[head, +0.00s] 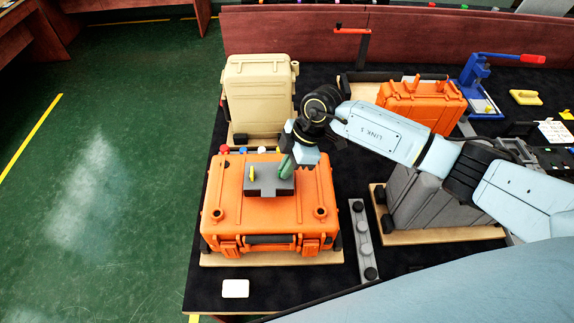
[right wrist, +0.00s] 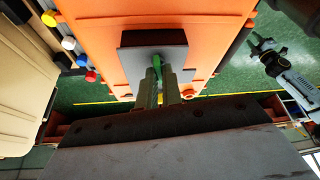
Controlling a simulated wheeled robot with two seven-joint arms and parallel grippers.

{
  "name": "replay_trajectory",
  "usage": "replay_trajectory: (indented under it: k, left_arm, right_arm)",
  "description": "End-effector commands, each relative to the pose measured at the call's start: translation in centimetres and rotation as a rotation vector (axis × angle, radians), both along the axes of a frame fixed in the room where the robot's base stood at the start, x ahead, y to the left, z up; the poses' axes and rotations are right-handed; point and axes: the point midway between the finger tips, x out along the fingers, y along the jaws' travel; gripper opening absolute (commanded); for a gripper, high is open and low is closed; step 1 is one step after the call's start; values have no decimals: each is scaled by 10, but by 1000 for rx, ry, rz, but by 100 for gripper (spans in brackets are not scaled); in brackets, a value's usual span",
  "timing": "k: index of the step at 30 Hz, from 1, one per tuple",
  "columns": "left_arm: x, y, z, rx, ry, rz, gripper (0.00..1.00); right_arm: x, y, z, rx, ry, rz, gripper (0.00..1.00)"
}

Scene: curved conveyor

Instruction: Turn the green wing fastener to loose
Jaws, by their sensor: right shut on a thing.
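The green wing fastener (head: 285,165) stands on a grey block (head: 262,190) on top of an orange case (head: 220,213). In the right wrist view the fastener (right wrist: 157,66) shows as a narrow upright wing in front of the grey block (right wrist: 140,40). My right gripper (head: 291,161) is shut on it, with the fingers (right wrist: 166,85) at either side of the wing; they hide part of it. What looks like my left gripper (right wrist: 262,44) shows small at the right of the right wrist view, well apart from the case; I cannot tell its jaws.
A yellow piece (head: 251,174) is on the block's left. Coloured knobs (head: 262,150) line the case's far edge. A beige case (head: 258,90) stands behind, a grey case (head: 425,205) right under my right arm, and a grey bar (head: 361,232) between. The floor at left is clear.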

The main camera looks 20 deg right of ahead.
Motion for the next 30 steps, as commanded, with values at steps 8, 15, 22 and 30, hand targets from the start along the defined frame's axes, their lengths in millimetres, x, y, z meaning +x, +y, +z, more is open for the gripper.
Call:
replay_trajectory:
  k: [8, 15, 22, 30]
  left_arm:
    - [1, 0, -3, 0, -2, 0, 36]
    - [1, 0, -11, 0, -2, 0, 36]
    - [1, 0, -22, -1, -3, 0, 36]
    - [1, 0, -39, -1, -3, 0, 36]
  right_arm:
    - [3, 0, 1, -1, -1, 261, 0]
    - [4, 1, 0, -1, -1, 489, 0]
    - [6, 1, -1, -2, -1, 708, 0]
    - [7, 2, -1, -3, -2, 961, 0]
